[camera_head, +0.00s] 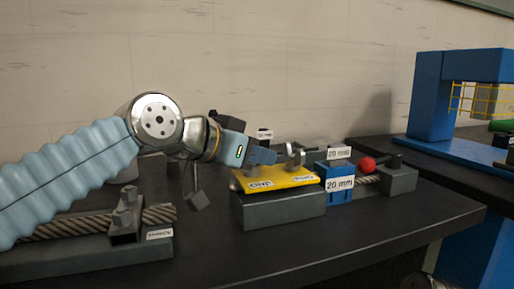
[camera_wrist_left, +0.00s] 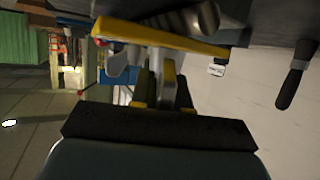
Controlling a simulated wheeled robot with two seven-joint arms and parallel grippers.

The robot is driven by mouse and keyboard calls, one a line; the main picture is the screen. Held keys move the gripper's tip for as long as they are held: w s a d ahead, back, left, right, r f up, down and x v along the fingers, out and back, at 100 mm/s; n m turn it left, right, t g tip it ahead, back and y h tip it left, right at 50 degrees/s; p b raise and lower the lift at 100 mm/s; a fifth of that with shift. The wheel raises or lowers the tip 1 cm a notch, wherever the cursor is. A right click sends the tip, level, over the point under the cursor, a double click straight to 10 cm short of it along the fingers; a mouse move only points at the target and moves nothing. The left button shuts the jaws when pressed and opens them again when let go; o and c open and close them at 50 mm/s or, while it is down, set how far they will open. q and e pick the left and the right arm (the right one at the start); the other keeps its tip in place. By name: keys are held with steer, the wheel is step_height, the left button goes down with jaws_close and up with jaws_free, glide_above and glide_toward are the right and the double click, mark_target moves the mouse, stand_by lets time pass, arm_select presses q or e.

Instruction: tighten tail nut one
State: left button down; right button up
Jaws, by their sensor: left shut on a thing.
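My left gripper (camera_head: 272,157) reaches in from the left, low over the left and middle part of a yellow plate (camera_head: 280,181). In the left wrist view the left gripper (camera_wrist_left: 163,95) is shut on a grey metal piece (camera_wrist_left: 166,72), with the yellow plate just beyond it. In the head view grey metal parts (camera_head: 296,154) stand at the fingertips above the plate. Two white labels (camera_head: 260,184) lie on the plate; one seems to read ONE, upside down. I cannot pick out tail nut one.
The plate sits on a grey block (camera_head: 280,210). To its right are a blue block (camera_head: 335,170) marked 20 mm, a red ball (camera_head: 367,164) and a grey block (camera_head: 398,181). A rope-like rod (camera_head: 70,226) lies left. The dark table's (camera_head: 400,222) front right is clear.

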arm_select(q)
steer(key=m+g+h, duration=0.1)
steer(key=m+g, duration=0.1)
steer(key=m+g+h, duration=0.1)
steer(key=m+g, duration=0.1)
steer(key=shift+s+d+m+g+h, duration=0.1)
steer(key=shift+s+m+g+h, duration=0.1)
steer(key=shift+m+g+h, duration=0.15)
steer(key=shift+m+g, duration=0.25)
steer(key=c, duration=1.2)
jaws_free()
steer(key=v, duration=1.3)
steer(key=shift+s+a, duration=0.15)
steer(key=shift+a, duration=0.2)
steer(key=shift+r, duration=0.1)
